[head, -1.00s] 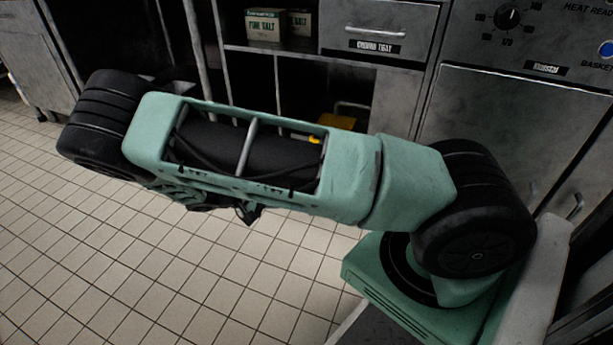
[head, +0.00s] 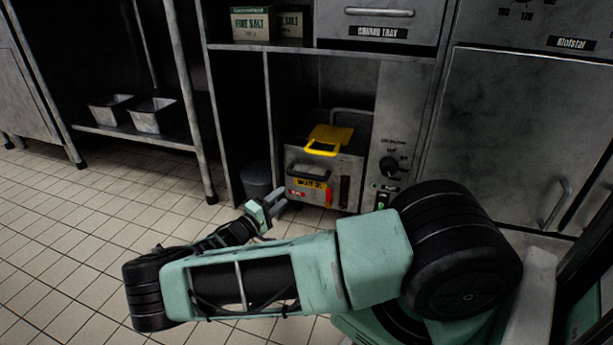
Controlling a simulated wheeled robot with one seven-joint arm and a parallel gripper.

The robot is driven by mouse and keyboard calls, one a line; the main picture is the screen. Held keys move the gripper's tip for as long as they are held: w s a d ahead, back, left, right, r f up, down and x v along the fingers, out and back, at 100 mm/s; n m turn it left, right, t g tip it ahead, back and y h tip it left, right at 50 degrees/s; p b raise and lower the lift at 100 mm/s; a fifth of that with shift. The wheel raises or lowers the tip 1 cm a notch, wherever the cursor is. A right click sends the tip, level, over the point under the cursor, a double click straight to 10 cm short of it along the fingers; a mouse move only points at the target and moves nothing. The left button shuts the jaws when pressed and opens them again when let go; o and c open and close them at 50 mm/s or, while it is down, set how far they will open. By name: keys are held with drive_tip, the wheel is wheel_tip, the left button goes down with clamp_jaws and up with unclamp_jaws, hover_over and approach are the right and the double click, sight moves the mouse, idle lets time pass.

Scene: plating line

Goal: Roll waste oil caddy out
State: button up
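The waste oil caddy (head: 343,173) is a grey metal box with a yellow top bracket, a dark front handle and a yellow and red label. It stands in the open bay under the crumb tray drawer. My gripper (head: 277,203) is in front of the bay, left of and a little below the caddy's front. Its two fingers look spread apart, with nothing between them. They appear clear of the caddy, though the exact gap cannot be told. My arm crosses the lower part of the view.
A dark bin (head: 257,182) stands in the bay left of the caddy. A control panel (head: 396,165) with a knob and green switch borders it on the right. Salt boxes (head: 252,24) sit above. Metal pans (head: 153,115) rest on a left shelf. The tiled floor (head: 60,220) at left is clear.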

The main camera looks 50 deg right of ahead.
sight(307, 176)
drive_tip(key=d, duration=0.4)
drive_tip(key=d+r, duration=0.1)
drive_tip(key=d, duration=0.3)
drive_tip(key=d+r, duration=0.1)
drive_tip(key=d, duration=0.3)
drive_tip(key=shift+s+d+r, duration=0.1)
drive_tip(key=shift+d, duration=0.3)
drive_tip(key=shift+p, duration=0.3)
clamp_jaws()
